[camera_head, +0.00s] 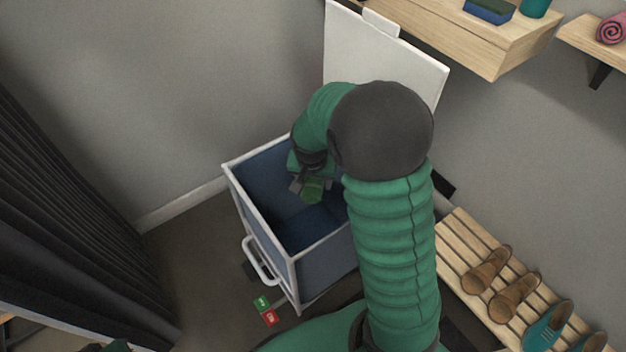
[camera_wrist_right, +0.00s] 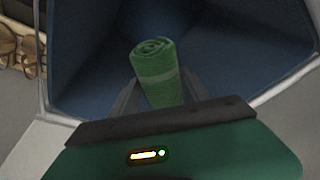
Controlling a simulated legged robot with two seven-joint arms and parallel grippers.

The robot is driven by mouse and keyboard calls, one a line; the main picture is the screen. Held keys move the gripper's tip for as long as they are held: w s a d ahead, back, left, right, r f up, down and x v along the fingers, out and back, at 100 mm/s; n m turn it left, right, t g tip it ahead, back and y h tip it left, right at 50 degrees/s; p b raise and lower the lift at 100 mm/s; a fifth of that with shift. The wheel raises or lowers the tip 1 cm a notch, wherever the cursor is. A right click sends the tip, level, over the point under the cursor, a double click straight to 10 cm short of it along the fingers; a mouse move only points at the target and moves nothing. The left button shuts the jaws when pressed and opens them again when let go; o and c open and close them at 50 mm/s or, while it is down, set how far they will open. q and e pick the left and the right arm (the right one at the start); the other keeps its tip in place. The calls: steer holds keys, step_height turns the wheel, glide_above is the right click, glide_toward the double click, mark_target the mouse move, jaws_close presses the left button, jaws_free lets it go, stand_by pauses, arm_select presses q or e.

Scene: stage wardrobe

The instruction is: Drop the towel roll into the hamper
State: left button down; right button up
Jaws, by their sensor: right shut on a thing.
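The hamper (camera_head: 228,168) has a white rim, a blue lining and a raised white lid (camera_head: 385,62). It stands open against the wall, and my right arm covers part of it. My right gripper (camera_head: 310,188) is over the hamper's opening and points down into it. It is shut on the green towel roll (camera_wrist_right: 155,72), whose spiral end shows in the wrist view; in the head view the roll (camera_head: 313,192) is small and partly covered by the gripper. The blue lining (camera_wrist_right: 90,50) surrounds the roll in the wrist view. My left gripper is not in view.
A wooden shelf (camera_head: 480,40) with a sponge and a teal cup is at upper right. A pink roll (camera_head: 612,28) lies on another shelf. A slatted rack (camera_head: 465,235) with several shoes is at lower right. A dark curtain (camera_head: 70,200) hangs at left.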

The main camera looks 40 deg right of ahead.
steer(key=o, duration=1.1)
steer(key=shift+o, duration=1.1)
steer(key=shift+a+r, duration=0.1)
steer(key=shift+o, duration=0.6)
steer(key=shift+a+r, duration=0.1)
steer(key=shift+a, duration=0.2)
steer(key=shift+d+r, duration=0.1)
steer(key=shift+r, duration=0.25)
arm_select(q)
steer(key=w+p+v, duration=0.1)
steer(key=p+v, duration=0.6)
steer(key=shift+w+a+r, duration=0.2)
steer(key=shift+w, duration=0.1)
arm_select(e)
steer(key=v, duration=1.6)
steer(key=shift+s+a, duration=0.1)
steer(key=shift+a, duration=0.15)
